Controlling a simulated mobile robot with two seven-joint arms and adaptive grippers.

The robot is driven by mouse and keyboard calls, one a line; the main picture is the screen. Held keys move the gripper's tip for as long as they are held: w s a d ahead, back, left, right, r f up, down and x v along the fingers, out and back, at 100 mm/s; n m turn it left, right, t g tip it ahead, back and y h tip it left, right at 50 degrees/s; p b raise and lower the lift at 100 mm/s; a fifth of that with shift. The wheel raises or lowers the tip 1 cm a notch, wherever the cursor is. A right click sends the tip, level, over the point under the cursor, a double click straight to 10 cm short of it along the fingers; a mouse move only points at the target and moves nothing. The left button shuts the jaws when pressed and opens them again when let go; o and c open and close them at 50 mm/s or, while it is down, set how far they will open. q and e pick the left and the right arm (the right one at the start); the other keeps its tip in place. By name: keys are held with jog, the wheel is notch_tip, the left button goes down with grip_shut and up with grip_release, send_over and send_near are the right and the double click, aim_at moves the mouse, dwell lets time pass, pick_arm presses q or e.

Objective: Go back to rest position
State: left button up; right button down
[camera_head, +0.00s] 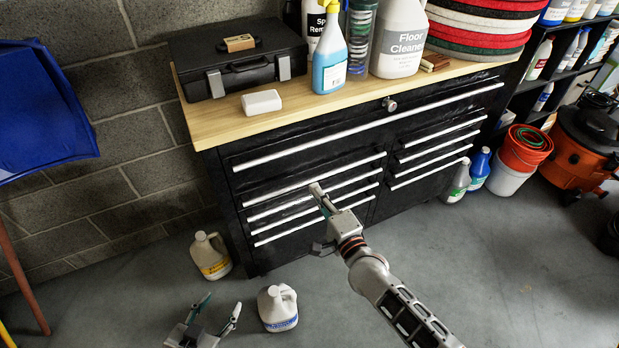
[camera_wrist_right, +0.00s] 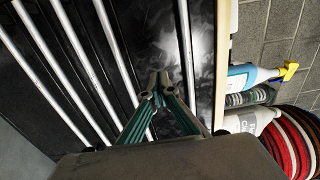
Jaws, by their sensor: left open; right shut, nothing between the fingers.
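My right gripper (camera_head: 322,197) is in front of the black tool cabinet (camera_head: 296,170), over its left column of drawers. Its fingers are shut and empty. In the right wrist view my right gripper (camera_wrist_right: 158,82) shows its fingertips together, with drawer handles beyond them; whether they touch the cabinet I cannot tell. My left gripper (camera_head: 215,312) is low at the bottom of the head view, open and empty, with its fingers spread. It is just left of a white jug (camera_head: 277,308) on the floor. All the drawers look closed.
A beige jug (camera_head: 211,255) stands by the cabinet's left side. The wooden top (camera_head: 215,118) holds a black case (camera_head: 238,58), a white block (camera_head: 261,102), bottles and stacked pads (camera_head: 480,28). An orange vacuum (camera_head: 590,140) stands at right. The floor in front is mostly clear.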

pick_arm(q)
jog(key=shift+r, duration=0.1)
pick_arm(e)
jog(key=shift+v, duration=1.05)
pick_arm(q)
jog(key=shift+s, duration=0.1)
pick_arm(e)
jog(key=s+d+f+n+g+h, duration=0.1)
jog(key=s+d+f+n+g, duration=0.1)
jog(key=s+d+f+n, duration=0.2)
jog(key=s+d+f+n+g+h, duration=0.1)
jog(key=s+d+f+n, duration=0.3)
jog(key=s+n, duration=0.4)
jog(key=s+d+f+n+g+h, duration=0.2)
jog(key=s+d+f+n, duration=0.2)
jog(key=s, duration=0.7)
jog(key=shift+d+f+n+g, duration=0.4)
jog(key=shift+d+n, duration=0.6)
jog(key=shift+d, duration=0.05)
pick_arm(q)
jog(key=shift+d, duration=0.1)
jog(key=c, duration=0.6)
pick_arm(e)
jog(key=shift+w, duration=0.1)
